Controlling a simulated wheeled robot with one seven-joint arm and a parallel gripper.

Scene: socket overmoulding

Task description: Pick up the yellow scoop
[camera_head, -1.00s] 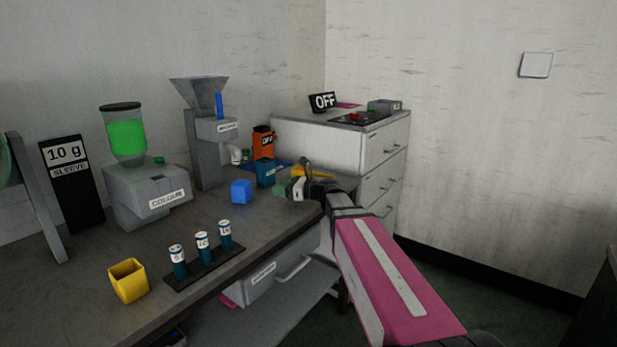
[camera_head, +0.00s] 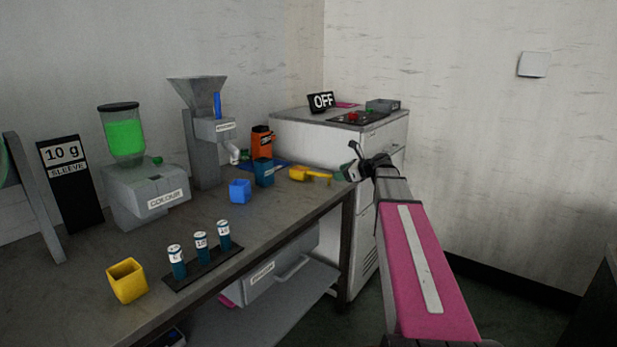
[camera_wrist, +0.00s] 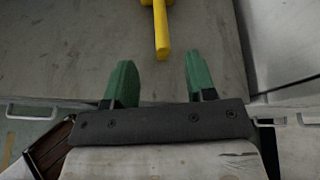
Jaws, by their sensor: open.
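The yellow scoop (camera_head: 309,174) lies on the bench near its right end. Its handle points right, towards my gripper. In the head view my gripper (camera_head: 346,172) is at the bench's right edge, just right of the scoop.
A blue cup (camera_head: 240,190), a dark blue container (camera_head: 264,172) and an orange device (camera_head: 262,142) stand left of the scoop. A grey drawer cabinet (camera_head: 300,134) stands behind the bench. A yellow cup (camera_head: 127,280) and a rack of several vials (camera_head: 204,268) are nearer.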

